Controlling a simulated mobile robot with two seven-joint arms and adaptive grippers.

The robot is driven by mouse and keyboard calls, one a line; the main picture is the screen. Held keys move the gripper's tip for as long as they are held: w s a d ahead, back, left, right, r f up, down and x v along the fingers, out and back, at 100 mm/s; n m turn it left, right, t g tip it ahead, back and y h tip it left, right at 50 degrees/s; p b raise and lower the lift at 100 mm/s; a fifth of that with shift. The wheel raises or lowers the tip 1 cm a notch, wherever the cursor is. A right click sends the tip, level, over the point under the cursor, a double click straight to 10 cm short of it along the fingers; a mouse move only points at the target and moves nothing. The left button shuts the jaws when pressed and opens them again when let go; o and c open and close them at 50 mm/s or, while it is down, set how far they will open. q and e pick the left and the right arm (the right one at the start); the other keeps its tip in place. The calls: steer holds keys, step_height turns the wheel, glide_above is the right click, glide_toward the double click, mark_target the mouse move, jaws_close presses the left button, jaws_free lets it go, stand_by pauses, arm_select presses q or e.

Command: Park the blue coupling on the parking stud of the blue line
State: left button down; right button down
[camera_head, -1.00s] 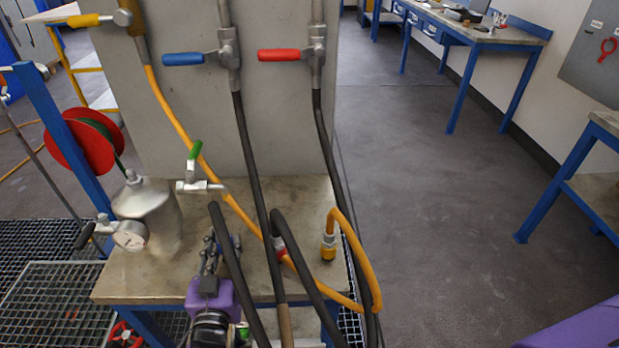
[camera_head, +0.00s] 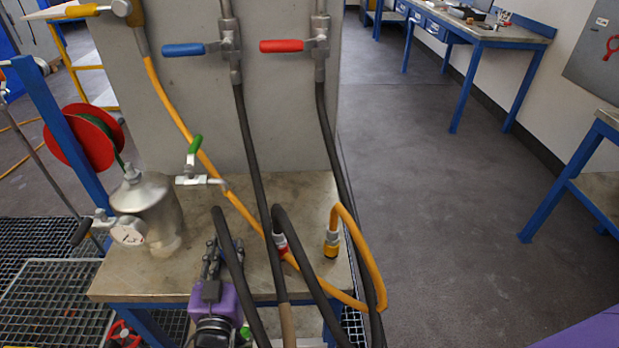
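The blue line comes down from the blue-handled valve (camera_head: 186,50) on the grey panel as a black hose (camera_head: 247,140). It runs over the table's front edge to a brownish sleeve (camera_head: 288,325). A black hose arch (camera_head: 228,255) rises close beside my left gripper (camera_head: 212,262); I cannot identify its coupling. I see no clear blue coupling or free parking stud. My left gripper points away over the table's front edge, and its grip is unclear. Only a purple part of mine shows at the lower right; my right gripper is not visible.
A red-banded coupling (camera_head: 281,243) and a yellow-banded coupling (camera_head: 331,246) stand on the table (camera_head: 300,190) with looping hoses. A metal vessel (camera_head: 148,205) with a gauge (camera_head: 128,232) stands left. A green-handled valve (camera_head: 195,145) is behind. Floor at right is clear.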

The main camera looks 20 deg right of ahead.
arm_select(q)
steer(key=c, duration=1.3)
jaws_free()
steer(key=shift+f, duration=0.1)
steer(key=shift+s+a+f, duration=0.1)
steer(key=shift+s, duration=0.05)
steer(key=s+a+f+n+g+y+p, duration=0.1)
steer(key=s+a+f+g+p, duration=0.2)
steer(key=s, duration=0.9)
steer(key=s+a+f+n+g+y+p, duration=0.1)
steer(key=s+a+f+g+y+p, duration=0.1)
steer(key=s+a+f, duration=0.3)
steer(key=s+a+f+n+g+y+p, duration=0.1)
steer(key=s+a+f+g+y+p, duration=0.1)
steer(key=s+a, duration=0.9)
steer(key=shift+s+a+f+g+p, duration=0.1)
steer(key=shift+s+f+g+p, duration=0.25)
steer(key=shift+s, duration=1.1)
steer(key=shift+s+d+f+g+p, duration=0.15)
steer(key=shift+s+f+p, duration=0.35)
steer(key=shift+s, duration=1)
steer(key=shift+s+a+f+g+p, duration=0.15)
steer(key=shift+s+f+g+p, duration=0.25)
steer(key=shift+s, duration=1.05)
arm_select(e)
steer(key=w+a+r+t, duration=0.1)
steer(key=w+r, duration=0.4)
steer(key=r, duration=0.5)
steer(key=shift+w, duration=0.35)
